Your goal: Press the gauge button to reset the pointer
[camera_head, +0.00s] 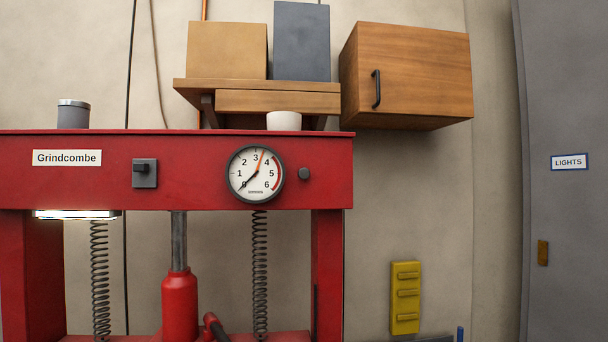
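A round gauge (256,173) with a white dial numbered up to 6 sits on the red press's top beam (210,192). Its black pointer (248,181) points to the lower left, at about 0. An orange pointer (261,158) points up, between 3 and 4. A small dark grey round button (304,174) sits on the beam just right of the gauge, apart from its rim. Neither of my grippers shows in the head view. Nothing covers the gauge or the button.
A grey switch (145,173) is left of the gauge. A white cup (284,121) and a grey canister (73,115) show above the beam. A wooden shelf (278,103) and cabinet (421,76) hang behind. The space right of the press looks open.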

